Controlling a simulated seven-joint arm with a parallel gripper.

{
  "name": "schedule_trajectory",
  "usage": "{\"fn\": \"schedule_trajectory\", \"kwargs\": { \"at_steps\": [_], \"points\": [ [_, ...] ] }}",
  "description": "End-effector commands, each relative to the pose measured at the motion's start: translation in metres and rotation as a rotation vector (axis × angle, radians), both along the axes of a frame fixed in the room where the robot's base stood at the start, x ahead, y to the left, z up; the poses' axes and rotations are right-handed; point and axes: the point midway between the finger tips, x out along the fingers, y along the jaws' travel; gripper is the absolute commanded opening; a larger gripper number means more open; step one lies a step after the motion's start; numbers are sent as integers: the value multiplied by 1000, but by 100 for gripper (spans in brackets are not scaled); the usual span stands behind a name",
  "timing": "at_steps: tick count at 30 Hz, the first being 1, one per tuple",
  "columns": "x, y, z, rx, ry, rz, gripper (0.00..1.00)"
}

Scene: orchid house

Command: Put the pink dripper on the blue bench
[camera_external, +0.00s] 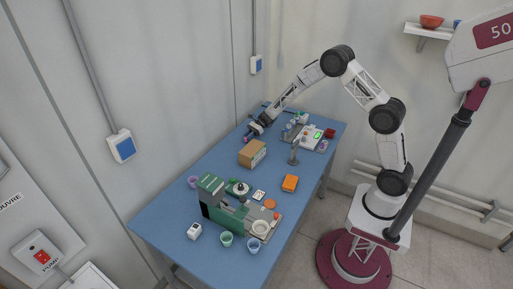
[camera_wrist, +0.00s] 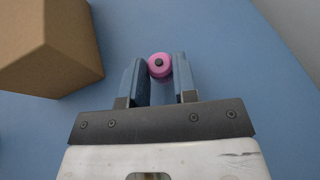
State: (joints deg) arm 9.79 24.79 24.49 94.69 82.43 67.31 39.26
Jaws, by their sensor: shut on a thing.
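The pink dripper (camera_wrist: 160,66) is a small round pink piece with a dark centre. It sits between the two fingertips of my gripper (camera_wrist: 160,78), which is shut on it, in the wrist view. In the external view my gripper (camera_external: 254,130) is low over the far left part of the blue bench (camera_external: 175,221), and the pink dripper (camera_external: 246,140) shows as a small spot at its tip. I cannot tell whether the dripper touches the bench top.
A cardboard box (camera_external: 252,153) stands close beside my gripper; it fills the upper left of the wrist view (camera_wrist: 45,45). Bare bench lies left of the box.

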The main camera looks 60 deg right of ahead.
Motion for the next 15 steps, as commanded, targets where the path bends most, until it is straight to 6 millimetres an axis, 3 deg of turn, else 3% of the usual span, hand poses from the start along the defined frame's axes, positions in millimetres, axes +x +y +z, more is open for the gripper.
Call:
{"fn": "schedule_trajectory", "kwargs": {
  "at_steps": [12,13,15],
  "points": [
    [0,0,-3,0,0,0,5],
    [0,0,-3,0,0,0,28],
    [0,0,-3,0,0,0,39]
  ]
}}
